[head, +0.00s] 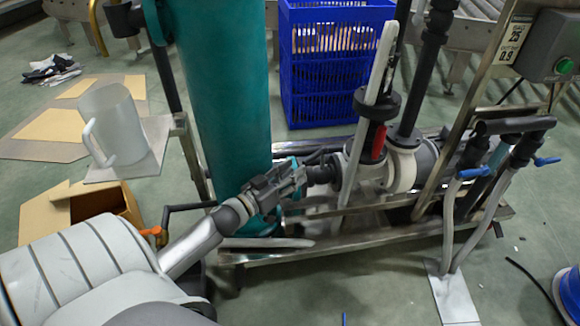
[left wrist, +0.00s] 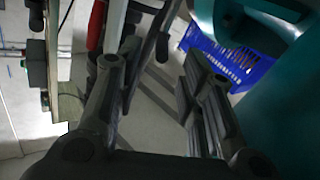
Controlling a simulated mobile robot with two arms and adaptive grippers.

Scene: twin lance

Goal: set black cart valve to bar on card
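A pale card (head: 516,38) on the frame post at upper right carries printed numbers; the lower one looks like 0.9. A black round valve part (head: 378,104) sits on the pipework right of the teal column, with a red lever (head: 377,141) below it. A red part also shows in the left wrist view (left wrist: 97,25). I cannot tell for sure which part is the cart valve. My left gripper (head: 300,177) is in front of the column's lower part, left of the valve bodies. Its fingers (left wrist: 155,75) are apart with nothing between them. My right gripper is not in view.
The teal column (head: 215,85) stands close behind my left gripper. A blue crate (head: 330,65) is behind. Blue-handled taps (head: 471,173) and hoses are at right. A white mug (head: 110,125) is on a small shelf at left. Metal rails (head: 370,235) run below.

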